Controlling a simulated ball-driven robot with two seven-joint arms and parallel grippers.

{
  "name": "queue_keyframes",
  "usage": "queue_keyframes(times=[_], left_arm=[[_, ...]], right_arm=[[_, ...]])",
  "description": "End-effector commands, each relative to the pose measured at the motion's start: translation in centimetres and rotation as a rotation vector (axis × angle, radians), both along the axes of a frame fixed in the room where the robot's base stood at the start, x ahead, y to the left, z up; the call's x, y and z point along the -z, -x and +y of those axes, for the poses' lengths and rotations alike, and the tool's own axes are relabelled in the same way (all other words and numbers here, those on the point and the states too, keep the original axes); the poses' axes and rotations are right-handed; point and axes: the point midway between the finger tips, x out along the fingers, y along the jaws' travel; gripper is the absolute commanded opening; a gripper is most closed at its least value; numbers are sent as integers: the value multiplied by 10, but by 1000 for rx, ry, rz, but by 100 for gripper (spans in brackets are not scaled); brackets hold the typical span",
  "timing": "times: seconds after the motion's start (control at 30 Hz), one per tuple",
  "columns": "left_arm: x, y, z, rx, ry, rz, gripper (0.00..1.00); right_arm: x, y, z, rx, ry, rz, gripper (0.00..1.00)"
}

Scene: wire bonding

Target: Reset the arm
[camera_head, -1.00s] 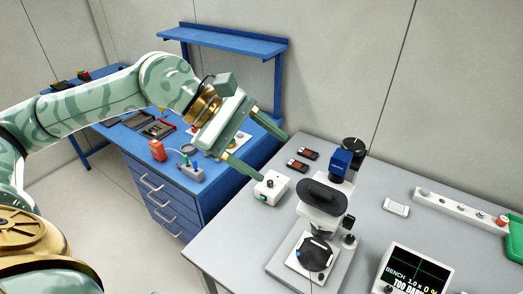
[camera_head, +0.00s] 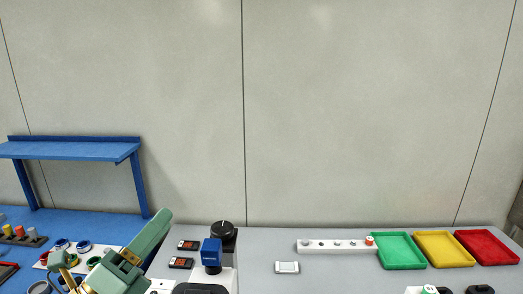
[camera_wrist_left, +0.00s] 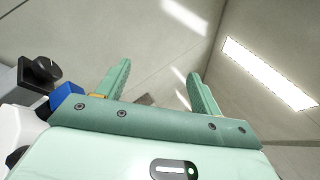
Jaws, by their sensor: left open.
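My left gripper (camera_head: 109,236) is at the lower left of the head view, in front of the blue bench and the left end of the grey table. It is cut off by the bottom edge. In the left wrist view its two green fingers (camera_wrist_left: 158,72) stand wide apart with nothing held between them. They point toward the bare wall and ceiling. My right gripper is not in view.
A microscope (camera_head: 212,252) stands close to the right of my left gripper. Two small black-and-orange devices (camera_head: 181,262), a white strip with knobs (camera_head: 330,247) and green (camera_head: 401,252), yellow (camera_head: 444,250) and red trays (camera_head: 487,248) are on the table.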

Motion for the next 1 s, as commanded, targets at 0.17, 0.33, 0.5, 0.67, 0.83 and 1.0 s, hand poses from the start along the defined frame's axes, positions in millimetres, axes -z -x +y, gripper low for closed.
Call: queue_keyframes(times=[0.17, 0.33, 0.5, 0.67, 0.83, 1.0], left_arm=[[120, 3, 83, -418, 644, 568, 66], [215, 56, 118, -733, 947, 899, 66], [279, 122, 129, -996, 1121, 1131, 66], [346, 148, 123, -1115, 1180, 1279, 66], [439, 147, 106, -1111, 1200, 1403, 66], [557, 173, 89, -1126, 1252, 1554, 66]], right_arm=[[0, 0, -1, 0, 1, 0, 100], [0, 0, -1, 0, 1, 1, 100], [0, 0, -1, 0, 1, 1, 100], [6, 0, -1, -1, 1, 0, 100], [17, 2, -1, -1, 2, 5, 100], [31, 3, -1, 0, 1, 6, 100]])
